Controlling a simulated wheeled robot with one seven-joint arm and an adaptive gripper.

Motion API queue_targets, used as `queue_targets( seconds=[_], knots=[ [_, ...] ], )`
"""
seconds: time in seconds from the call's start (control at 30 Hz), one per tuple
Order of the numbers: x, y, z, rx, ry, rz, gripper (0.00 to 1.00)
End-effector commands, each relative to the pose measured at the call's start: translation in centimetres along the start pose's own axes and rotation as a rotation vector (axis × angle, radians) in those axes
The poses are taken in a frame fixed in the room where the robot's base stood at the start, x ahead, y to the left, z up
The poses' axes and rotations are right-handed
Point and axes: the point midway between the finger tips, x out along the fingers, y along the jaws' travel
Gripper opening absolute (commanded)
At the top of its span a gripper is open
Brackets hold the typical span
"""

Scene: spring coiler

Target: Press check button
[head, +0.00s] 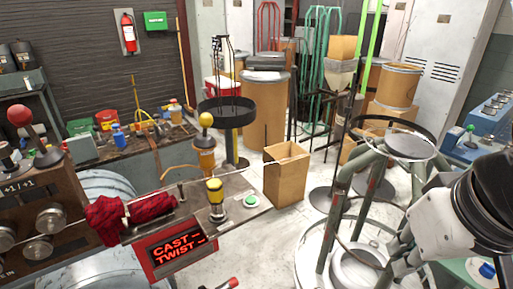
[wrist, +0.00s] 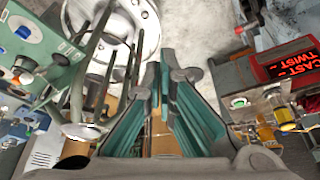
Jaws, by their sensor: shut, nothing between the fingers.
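A green button (head: 250,201) with a pale rim sits on the metal panel beside a yellow-topped knob (head: 215,190) in the head view. The button also shows in the wrist view (wrist: 238,101), right of my fingers. No readable label tells me whether it is the check button. My gripper (wrist: 168,72) is shut and empty in the wrist view, apart from the panel. In the head view my white arm is at the far right, and I cannot make out the fingers there.
A red display (head: 177,250) reading "CAST - TWIST -" hangs below the panel, with a red cloth-like bundle (head: 130,215) above it. Green-grey metal stands (head: 345,190) are near my arm. A cardboard box (head: 286,178) stands behind the panel. A blue control box (head: 490,120) is at right.

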Motion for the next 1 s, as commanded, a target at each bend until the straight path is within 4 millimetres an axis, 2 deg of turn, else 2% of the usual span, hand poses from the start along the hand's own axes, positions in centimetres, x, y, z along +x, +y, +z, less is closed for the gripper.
queue_targets(
  seconds=[0.17, 0.27, 0.37, 0.47, 0.5, 0.6, 0.67, 0.8, 0.9, 1.0],
  knots=[
    [-0.1, 0.1, -0.1, -0.002, 0.001, 0.003, 0.0],
    [-0.4, 0.6, -1.1, -0.023, 0.011, 0.033, 0.0],
    [-1.3, 1.7, -3.7, -0.08, 0.04, 0.099, 0.0],
    [-2.3, 2.9, -7.8, -0.186, 0.09, 0.185, 0.0],
    [-2.6, 3.1, -9.7, -0.24, 0.115, 0.217, 0.0],
    [-3.0, 2.9, -14.6, -0.39, 0.181, 0.274, 0.0],
    [-3.0, 2.2, -17.2, -0.487, 0.222, 0.289, 0.0],
    [-2.1, -1.0, -22.4, -0.72, 0.315, 0.274, 0.0],
    [-0.9, -4.4, -24.7, -0.888, 0.379, 0.218, 0.0],
    [0.7, -8.5, -25.7, -1.049, 0.441, 0.127, 0.0]
  ],
)
